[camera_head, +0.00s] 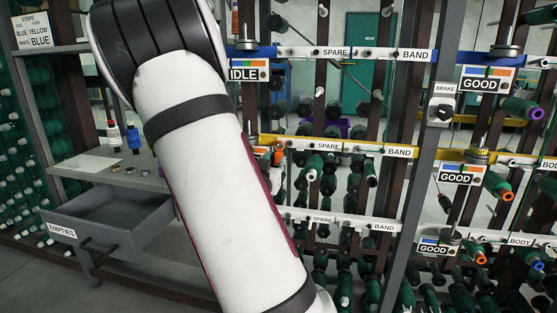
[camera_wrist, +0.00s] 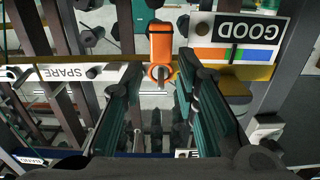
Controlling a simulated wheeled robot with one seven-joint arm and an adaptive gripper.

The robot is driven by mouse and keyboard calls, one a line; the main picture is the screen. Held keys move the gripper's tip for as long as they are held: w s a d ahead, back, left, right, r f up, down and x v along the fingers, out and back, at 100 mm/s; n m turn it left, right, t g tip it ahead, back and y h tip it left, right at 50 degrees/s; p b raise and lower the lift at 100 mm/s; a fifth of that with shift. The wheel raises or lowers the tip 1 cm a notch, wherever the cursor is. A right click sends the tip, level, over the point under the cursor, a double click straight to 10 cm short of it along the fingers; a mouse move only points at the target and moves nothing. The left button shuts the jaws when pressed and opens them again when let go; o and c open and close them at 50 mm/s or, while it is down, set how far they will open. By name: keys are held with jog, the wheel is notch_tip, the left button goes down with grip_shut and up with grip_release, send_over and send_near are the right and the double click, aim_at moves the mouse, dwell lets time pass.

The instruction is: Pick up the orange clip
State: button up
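The orange clip (camera_wrist: 160,50) shows in the wrist view, which is upside down. It hangs at the yellow bar beside the GOOD sign, with a dark band across it. My gripper (camera_wrist: 159,80) is open, with its two dark green-sided fingers spread to the left and right. The clip appears between and beyond the fingertips; no contact is visible. In the head view, my white arm hides the gripper. A small orange patch (camera_head: 277,155) shows at the arm's edge near the yellow bar; I cannot tell whether it is the same clip.
A rack with SPARE bars (camera_head: 335,147), dark posts and green spools surrounds the clip. GOOD signs (camera_head: 482,82) stand to the right. An open EMPTIES drawer (camera_head: 110,225) juts out under the bench (camera_head: 145,178) at left, with bottles on top.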

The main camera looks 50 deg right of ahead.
aim_at(278, 154)
jog(key=shift+r+b+x, duration=0.2)
jog(key=shift+b+x, duration=0.1)
jog(key=shift+x, duration=2.4)
jog(key=shift+c, duration=0.5)
jog(key=c, duration=0.5)
